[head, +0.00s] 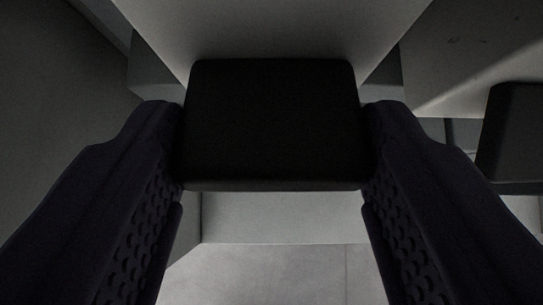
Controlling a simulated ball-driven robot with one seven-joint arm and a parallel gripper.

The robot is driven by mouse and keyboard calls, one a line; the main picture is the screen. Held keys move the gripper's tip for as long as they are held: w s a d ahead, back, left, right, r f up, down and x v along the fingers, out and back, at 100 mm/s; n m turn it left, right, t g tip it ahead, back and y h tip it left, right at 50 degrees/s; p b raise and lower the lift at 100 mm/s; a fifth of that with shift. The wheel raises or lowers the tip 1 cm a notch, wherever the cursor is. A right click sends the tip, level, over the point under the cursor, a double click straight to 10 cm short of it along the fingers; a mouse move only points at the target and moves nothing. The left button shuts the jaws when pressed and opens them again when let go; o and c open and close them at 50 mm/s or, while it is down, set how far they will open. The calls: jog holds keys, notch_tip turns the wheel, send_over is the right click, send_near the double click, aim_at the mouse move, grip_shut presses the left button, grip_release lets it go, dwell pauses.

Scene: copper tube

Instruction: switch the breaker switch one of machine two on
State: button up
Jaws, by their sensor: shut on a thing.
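A black block-shaped handle (270,125), which looks like the breaker switch, fills the middle of the head view. My gripper (272,148) has one dark finger on each side of it, and both fingertips touch its sides. The gripper is shut on the handle. A pale housing (265,25) is above and behind the handle. No label shows, so I cannot tell the switch's number, its machine or its on/off position.
A second dark block (512,140) is at the right edge, beside a pale panel (475,60). A grey ledge (280,218) and a light floor-like surface (270,275) lie below. A dark grey surface (55,100) is on the left.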

jog(key=shift+w+r+g, duration=0.2)
jog(key=shift+r+g, duration=0.15)
jog(key=shift+g, duration=0.35)
jog(key=o, duration=1.1)
jog(key=shift+c, duration=0.2)
jog(key=shift+r, duration=0.1)
jog(key=p+v, duration=0.2)
jog(key=v, duration=0.5)
jog(key=shift+s+r, duration=0.2)
